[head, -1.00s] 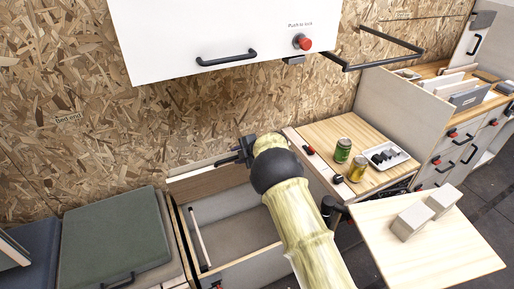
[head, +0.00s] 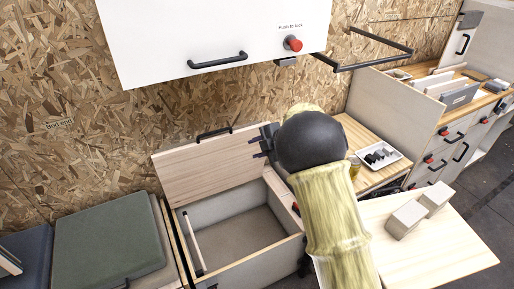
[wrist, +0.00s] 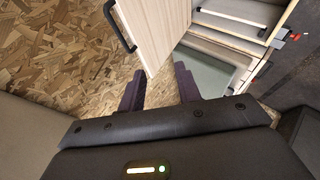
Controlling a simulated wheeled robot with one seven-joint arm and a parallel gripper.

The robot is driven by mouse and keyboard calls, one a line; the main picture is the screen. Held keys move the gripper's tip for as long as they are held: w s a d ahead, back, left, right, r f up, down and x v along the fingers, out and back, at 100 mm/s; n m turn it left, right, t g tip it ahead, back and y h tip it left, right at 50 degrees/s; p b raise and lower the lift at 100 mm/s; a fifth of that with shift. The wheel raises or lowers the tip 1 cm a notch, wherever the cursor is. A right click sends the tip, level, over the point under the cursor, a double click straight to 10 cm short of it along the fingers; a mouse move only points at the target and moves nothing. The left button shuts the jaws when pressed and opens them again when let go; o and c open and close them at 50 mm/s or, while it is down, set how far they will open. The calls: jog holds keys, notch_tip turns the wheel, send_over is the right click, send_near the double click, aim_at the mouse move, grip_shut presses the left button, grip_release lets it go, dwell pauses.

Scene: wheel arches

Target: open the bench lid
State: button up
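The bench (head: 290,250) stands open, and its grey-lined inside shows in the head view. Its pale wood lid (head: 200,168) is raised at the back, tilted up towards the wall, with a black handle (head: 213,132) on its top edge. The lid (wrist: 160,25) and handle (wrist: 118,27) also show in the wrist view. My gripper (head: 262,140) is at the lid's upper right corner. In the wrist view its two dark fingers (wrist: 160,88) are apart with nothing held between them. The head view does not show clearly whether a finger touches the lid.
A white cabinet (head: 200,35) with a handle and red knob hangs above. Green cushions (head: 110,240) lie left of the bench. A wood counter with a white tray (head: 378,157) is behind my arm. A tabletop (head: 440,250) with two grey blocks is at the right front.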

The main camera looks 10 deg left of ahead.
jog(key=shift+c, duration=1.3)
jog(key=shift+w+d+r, duration=0.15)
jog(key=shift+d+r, duration=0.05)
jog(key=w+d+r+m+t+h, duration=0.1)
jog(key=w+d+r+m+t, duration=0.25)
jog(key=d+m, duration=0.3)
jog(key=s+d+m+t+h, duration=0.1)
jog(key=s+d+m+h, duration=0.25)
jog(key=d+m, duration=0.4)
jog(key=s+d+m+t+h, duration=0.2)
jog(key=s+d+m+h, duration=0.15)
jog(key=d, duration=0.75)
jog(key=s+d+f+m+g, duration=0.1)
jog(key=s+d+m+g, duration=0.1)
jog(key=s, duration=0.6)
jog(key=s+d+f+m+g+h, duration=0.1)
jog(key=s+d+f+m+g, duration=0.1)
jog(key=s+m, duration=0.3)
jog(key=s+d+f+m+g, duration=0.1)
jog(key=s+d+m+g, duration=0.1)
jog(key=s, duration=1)
jog(key=shift+d+f+m+g+h, duration=0.15)
jog(key=shift+f+m+g+h, duration=0.2)
jog(key=shift+m+g, duration=0.35)
